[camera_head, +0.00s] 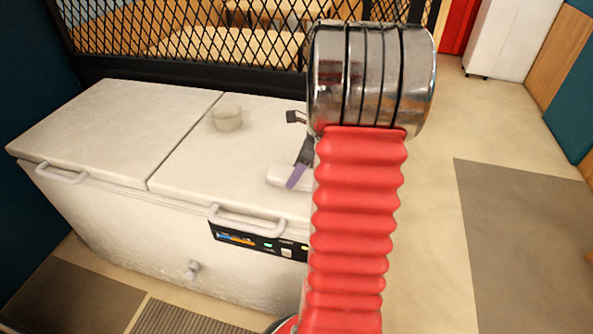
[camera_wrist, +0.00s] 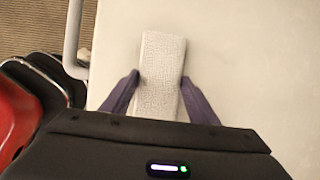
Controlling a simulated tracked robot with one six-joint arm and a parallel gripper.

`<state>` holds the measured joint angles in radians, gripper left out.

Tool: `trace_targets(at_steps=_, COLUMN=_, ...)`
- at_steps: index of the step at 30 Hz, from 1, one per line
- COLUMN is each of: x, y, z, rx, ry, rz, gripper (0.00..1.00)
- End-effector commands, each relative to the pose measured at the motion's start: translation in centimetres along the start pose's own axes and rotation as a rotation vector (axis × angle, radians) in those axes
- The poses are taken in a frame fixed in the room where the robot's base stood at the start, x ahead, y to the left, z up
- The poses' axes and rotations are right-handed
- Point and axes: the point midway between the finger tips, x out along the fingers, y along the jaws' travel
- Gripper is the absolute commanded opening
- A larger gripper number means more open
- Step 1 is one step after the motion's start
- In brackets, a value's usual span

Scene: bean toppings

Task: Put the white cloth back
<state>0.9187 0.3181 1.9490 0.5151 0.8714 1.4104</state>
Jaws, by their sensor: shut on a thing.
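The white cloth (camera_wrist: 161,75) is a folded, textured strip in the wrist view, lying between the two purple fingers of my gripper (camera_wrist: 160,98). Both fingers touch its sides, and its lower end is hidden by the gripper body. In the head view the cloth (camera_head: 276,175) shows partly at the right end of the white chest freezer's lid (camera_head: 250,160). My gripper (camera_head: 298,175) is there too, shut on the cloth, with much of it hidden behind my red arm. I cannot tell whether the cloth still touches the lid.
The left lid (camera_head: 115,125) is bare. A black mesh fence (camera_head: 190,40) runs behind the freezer. A lid handle (camera_head: 247,222) sticks out at the front. Open floor (camera_head: 440,130) lies to the right.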

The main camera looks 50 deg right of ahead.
Motion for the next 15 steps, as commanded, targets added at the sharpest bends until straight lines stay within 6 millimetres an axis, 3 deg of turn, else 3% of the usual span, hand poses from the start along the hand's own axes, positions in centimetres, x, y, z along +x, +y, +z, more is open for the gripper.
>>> trace_targets(at_steps=5, x=0.12, y=0.0, z=-0.07, rx=0.0, ry=0.0, rz=0.0, gripper=0.33)
trace_targets(at_steps=6, x=0.13, y=0.0, z=-0.08, rx=0.0, ry=0.0, rz=0.0, gripper=0.55)
trace_targets(at_steps=15, x=0.1, y=-0.01, z=-0.08, rx=0.001, ry=0.0, rz=0.0, gripper=0.73)
